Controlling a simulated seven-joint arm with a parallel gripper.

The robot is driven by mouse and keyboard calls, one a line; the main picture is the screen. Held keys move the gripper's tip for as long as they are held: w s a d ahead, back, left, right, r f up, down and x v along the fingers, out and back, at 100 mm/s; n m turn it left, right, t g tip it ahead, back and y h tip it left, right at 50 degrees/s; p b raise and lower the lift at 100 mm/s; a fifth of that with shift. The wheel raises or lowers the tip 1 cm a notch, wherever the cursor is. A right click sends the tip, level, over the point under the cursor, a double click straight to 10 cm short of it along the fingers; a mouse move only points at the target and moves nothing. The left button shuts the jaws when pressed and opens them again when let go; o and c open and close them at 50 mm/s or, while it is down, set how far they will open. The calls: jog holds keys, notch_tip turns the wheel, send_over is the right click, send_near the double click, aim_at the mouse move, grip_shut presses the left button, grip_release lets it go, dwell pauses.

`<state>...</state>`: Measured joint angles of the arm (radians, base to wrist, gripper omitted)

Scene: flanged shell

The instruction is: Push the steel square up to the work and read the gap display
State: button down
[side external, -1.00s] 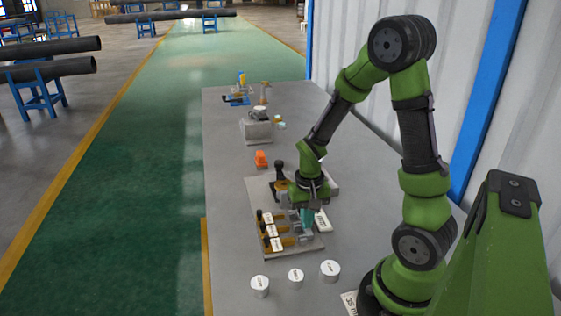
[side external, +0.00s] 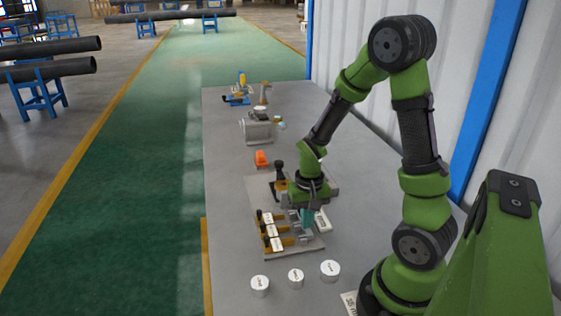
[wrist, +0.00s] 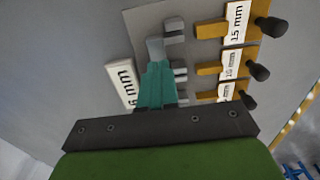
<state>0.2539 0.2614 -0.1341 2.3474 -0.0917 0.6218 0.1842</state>
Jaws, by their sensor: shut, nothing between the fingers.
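My gripper (side external: 306,214) has teal fingers, shut and empty, pointing down over the fixture plate. In the wrist view its fingertips (wrist: 158,66) are in front of a small grey metal piece (wrist: 155,48), perhaps part of the steel square; I cannot tell whether they touch. I cannot make out a separate gap display or the whole square; my arm hides part of the work.
Brass bars (wrist: 209,29) with white mm labels and black knobs stand right of my fingers. Several white labelled discs (side external: 296,276) lie in front. The table's left edge is clear.

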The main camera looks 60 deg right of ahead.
jog(key=shift+w+d, duration=0.4)
jog(key=shift+s+a, duration=0.2)
jog(key=shift+a, duration=0.05)
dwell(0.8)
notch_tip(320, 180, up, 7)
dwell(1.0)
jog(key=shift+s+a, duration=0.1)
jog(key=shift+a, duration=0.05)
jog(key=s+a+r+n+t+y, duration=0.2)
jog(key=a+r+n+t, duration=0.3)
jog(key=a+r, duration=0.9)
jog(key=shift+s+r+t, duration=0.45)
jog(key=shift+s+t, duration=0.25)
jog(key=shift+t, duration=0.4)
